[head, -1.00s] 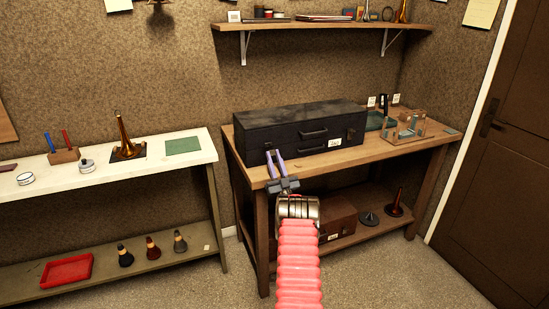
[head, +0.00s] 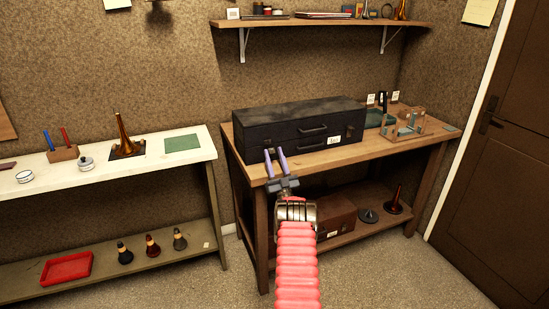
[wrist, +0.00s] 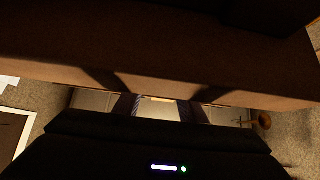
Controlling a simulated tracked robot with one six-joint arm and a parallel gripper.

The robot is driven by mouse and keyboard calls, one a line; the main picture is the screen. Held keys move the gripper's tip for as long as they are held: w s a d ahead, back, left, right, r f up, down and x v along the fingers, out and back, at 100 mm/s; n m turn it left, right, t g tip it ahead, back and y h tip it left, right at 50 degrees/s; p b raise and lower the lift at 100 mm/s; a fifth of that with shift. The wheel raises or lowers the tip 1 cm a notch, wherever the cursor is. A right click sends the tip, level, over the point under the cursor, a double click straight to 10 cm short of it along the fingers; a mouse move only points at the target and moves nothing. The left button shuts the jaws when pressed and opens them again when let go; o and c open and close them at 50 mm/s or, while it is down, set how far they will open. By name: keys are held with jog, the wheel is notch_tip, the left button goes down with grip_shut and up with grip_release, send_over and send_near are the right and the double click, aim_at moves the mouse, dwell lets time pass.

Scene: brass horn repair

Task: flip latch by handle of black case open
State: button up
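The black case (head: 285,117) lies closed on the wooden workbench in the head view, with its front towards me. A handle (head: 312,131) is in the middle of its front, and a small latch (head: 349,131) shows to the right of the handle. The left part of the front, where another latch may be, is partly hidden by my gripper. My gripper (head: 275,153) is in front of the case's lower left front, its two purple fingers apart and empty. I cannot tell if it touches the case. The wrist view (wrist: 157,108) shows the fingers apart below a brown band.
The workbench (head: 400,152) has a wooden stand (head: 408,132) with parts right of the case. A white bench (head: 200,152) with a brass horn (head: 124,140) stands at the left. A wall shelf (head: 320,23) hangs above the case. A brown box sits below.

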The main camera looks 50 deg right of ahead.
jog(key=shift+o, duration=0.2)
jog(key=shift+a, duration=0.1)
jog(key=shift+f, duration=0.1)
jog(key=shift+s+a+f, duration=0.2)
jog(key=shift+s+f, duration=0.1)
jog(key=shift+f, duration=0.15)
jog(key=v, duration=1.2)
jog(key=shift+s+f, duration=0.15)
jog(key=shift+s, duration=0.05)
jog(key=shift+a, duration=0.1)
